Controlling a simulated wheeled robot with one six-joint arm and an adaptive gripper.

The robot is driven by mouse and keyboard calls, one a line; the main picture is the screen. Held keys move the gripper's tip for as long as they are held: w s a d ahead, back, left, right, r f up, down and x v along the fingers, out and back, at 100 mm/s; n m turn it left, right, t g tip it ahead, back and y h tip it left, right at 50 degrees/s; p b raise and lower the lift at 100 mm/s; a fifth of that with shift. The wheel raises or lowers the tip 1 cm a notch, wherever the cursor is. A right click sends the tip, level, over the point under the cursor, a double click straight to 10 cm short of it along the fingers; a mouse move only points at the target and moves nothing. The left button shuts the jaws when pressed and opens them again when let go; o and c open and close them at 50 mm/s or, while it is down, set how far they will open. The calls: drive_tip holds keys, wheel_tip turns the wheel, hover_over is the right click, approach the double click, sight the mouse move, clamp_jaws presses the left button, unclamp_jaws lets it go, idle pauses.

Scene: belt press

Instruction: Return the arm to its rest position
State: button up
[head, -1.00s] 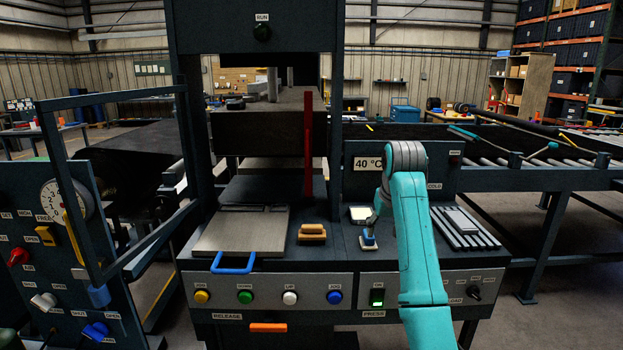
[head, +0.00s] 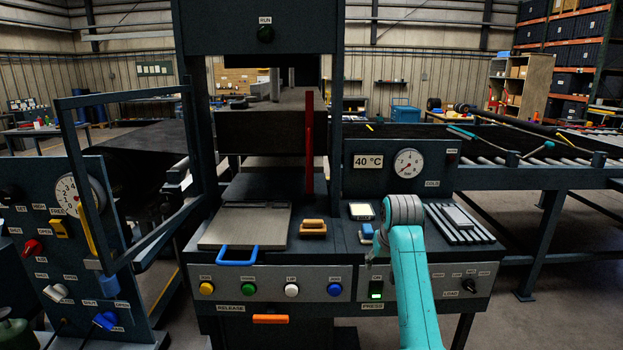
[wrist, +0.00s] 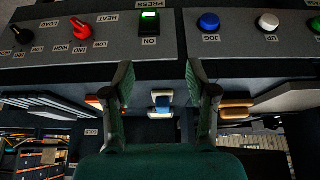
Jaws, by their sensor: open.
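My arm (head: 410,285) is teal with a grey joint and reaches up from the bottom edge, right of centre, in the head view. My gripper (wrist: 160,82) shows in the wrist view with its two dark fingers spread apart and nothing between them. Beyond the gap a small blue-and-white block (wrist: 162,103) stands on the press table. The same blue block (head: 367,233) shows in the head view just left of my grey joint. In the head view my fingers are mostly hidden behind the arm.
The press front panel (head: 270,284) carries several coloured buttons and a lit green switch (head: 376,291). A metal plate with a blue handle (head: 237,255) lies on the left. An orange-and-tan block (head: 313,228) and a ribbed rack (head: 460,222) flank the arm. A hinged frame (head: 140,91) stands at left.

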drive_tip(key=s+f+t, duration=0.1)
drive_tip(key=s+f, duration=0.5)
drive_tip(key=f, duration=0.6)
drive_tip(key=s+f+t, duration=0.1)
drive_tip(key=s+f, duration=0.4)
drive_tip(key=f, duration=0.7)
drive_tip(key=s+f+t, duration=0.1)
drive_tip(key=s+f, duration=0.4)
drive_tip(key=s, duration=0.4)
drive_tip(key=s+f+t, duration=0.1)
drive_tip(key=s+f, duration=0.4)
drive_tip(key=s, duration=0.5)
drive_tip(key=s+r+t, duration=0.3)
drive_tip(key=s, duration=1.9)
drive_tip(key=s+r+t, duration=0.2)
drive_tip(key=s+r, duration=1.3)
drive_tip(key=r, duration=0.1)
drive_tip(key=shift+s+r, duration=0.15)
drive_tip(key=shift+s, duration=0.05)
